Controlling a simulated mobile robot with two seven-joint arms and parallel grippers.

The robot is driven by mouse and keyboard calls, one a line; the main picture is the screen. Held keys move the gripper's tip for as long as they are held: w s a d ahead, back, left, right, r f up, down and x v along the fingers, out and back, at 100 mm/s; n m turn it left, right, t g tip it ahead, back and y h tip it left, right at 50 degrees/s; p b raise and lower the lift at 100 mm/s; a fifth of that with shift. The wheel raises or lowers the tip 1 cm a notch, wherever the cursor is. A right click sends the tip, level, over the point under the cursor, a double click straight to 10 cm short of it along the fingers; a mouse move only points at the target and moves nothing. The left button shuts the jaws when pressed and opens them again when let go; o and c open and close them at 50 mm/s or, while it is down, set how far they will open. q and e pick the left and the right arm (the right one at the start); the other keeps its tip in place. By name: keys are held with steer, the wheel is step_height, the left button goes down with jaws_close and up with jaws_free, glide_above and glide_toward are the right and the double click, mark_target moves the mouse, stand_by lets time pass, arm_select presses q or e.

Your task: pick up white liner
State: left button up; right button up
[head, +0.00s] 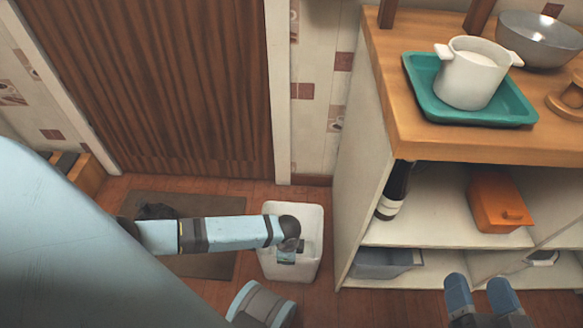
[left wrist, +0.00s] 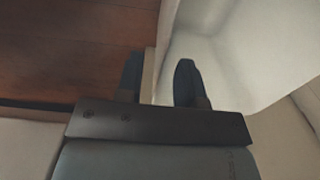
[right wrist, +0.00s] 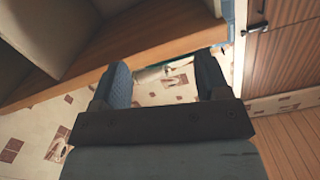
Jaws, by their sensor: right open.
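The white liner (head: 272,262) shows as an open white bin on the floor in the head view. My left gripper (head: 288,255) points down over it and hides part of its inside. In the left wrist view the liner's pale inner wall (left wrist: 225,75) fills the right side. My left gripper's fingers (left wrist: 158,80) are apart, one on each side of the rim, with a gap beside the right finger. My right gripper (head: 479,285) is open and empty before the lower shelves; its spread fingers also show in the right wrist view (right wrist: 163,75).
A wooden counter (head: 400,105) holds a teal tray (head: 415,75) with a white pot (head: 468,80), and a grey bowl (head: 538,40). Shelves below hold a dark bottle (head: 393,190), an orange box (head: 497,203) and a grey bin (head: 380,263). A dark mat (head: 215,265) lies left of the liner.

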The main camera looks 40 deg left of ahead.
arm_select(q)
steer(key=f+b, duration=0.2)
steer(key=f, duration=0.1)
steer(key=f+b, duration=0.2)
steer(key=shift+w+f, duration=0.2)
steer(key=shift+w, duration=0.05)
steer(key=shift+f, duration=0.3)
steer(key=shift+r, duration=0.1)
jaws_close()
arm_select(e)
steer(key=shift+w+d+f+n+t, duration=0.2)
steer(key=shift+w+d+n, duration=0.1)
steer(key=shift+w+n, duration=0.25)
steer(key=shift+w+d+f+n+t, duration=0.1)
steer(key=shift+w+d+f+n, duration=0.25)
steer(key=shift+n, duration=0.3)
